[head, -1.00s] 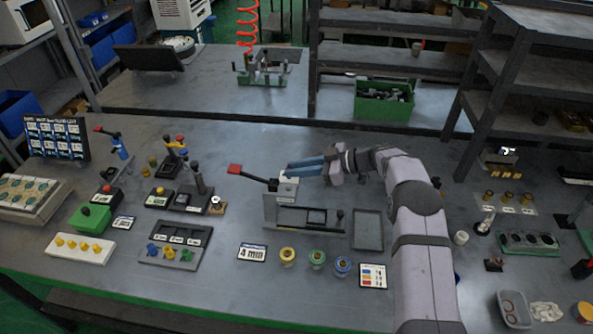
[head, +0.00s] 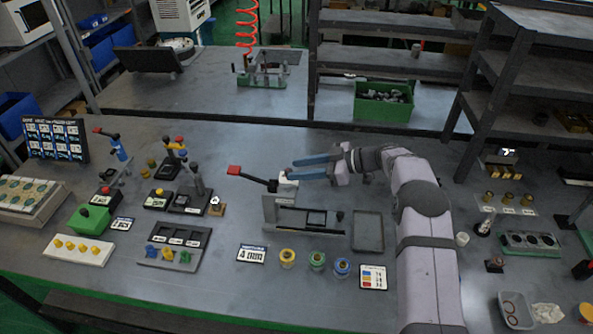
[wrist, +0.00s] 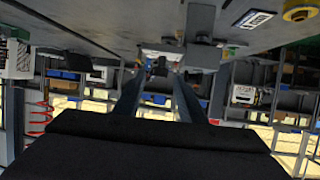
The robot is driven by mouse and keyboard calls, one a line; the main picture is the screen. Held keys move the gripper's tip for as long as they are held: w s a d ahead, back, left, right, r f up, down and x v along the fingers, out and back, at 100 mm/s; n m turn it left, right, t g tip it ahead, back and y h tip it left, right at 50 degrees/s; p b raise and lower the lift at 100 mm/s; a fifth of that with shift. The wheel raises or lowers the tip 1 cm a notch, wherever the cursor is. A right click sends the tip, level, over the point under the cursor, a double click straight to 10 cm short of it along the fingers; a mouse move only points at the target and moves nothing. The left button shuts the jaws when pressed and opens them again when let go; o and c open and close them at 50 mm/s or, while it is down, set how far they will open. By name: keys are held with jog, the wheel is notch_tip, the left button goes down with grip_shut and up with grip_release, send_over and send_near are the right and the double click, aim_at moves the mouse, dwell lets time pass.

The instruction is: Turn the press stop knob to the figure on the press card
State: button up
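The press has a lever with a red handle (head: 234,170), a pale block (head: 288,189) and a grey base with a dark slotted bed (head: 317,219). I cannot make out for certain which part is the stop knob, or its setting. A white card (head: 252,254) in front of the press appears to read "4 mm"; it also shows in the wrist view (wrist: 254,19). My gripper (head: 290,169) has two blue fingers, spread apart and seemingly empty. Its tips are just above and right of the pale block; I cannot tell whether they touch. The fingers (wrist: 160,76) are apart in the wrist view too.
Yellow, green and blue round knobs (head: 317,260) and a colour-striped card (head: 373,277) stand in front of the press. An empty grey tray (head: 368,233) lies to its right. Other levers, a dark tray (head: 173,246) and a green box (head: 90,218) crowd the left.

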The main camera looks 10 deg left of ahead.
jog(key=b+v, duration=0.1)
jog(key=v, duration=0.4)
jog(key=shift+s+d+r+b, duration=0.1)
jog(key=shift+d+r+b, duration=0.05)
jog(key=shift+d+b, duration=0.2)
jog(key=shift+r, duration=0.1)
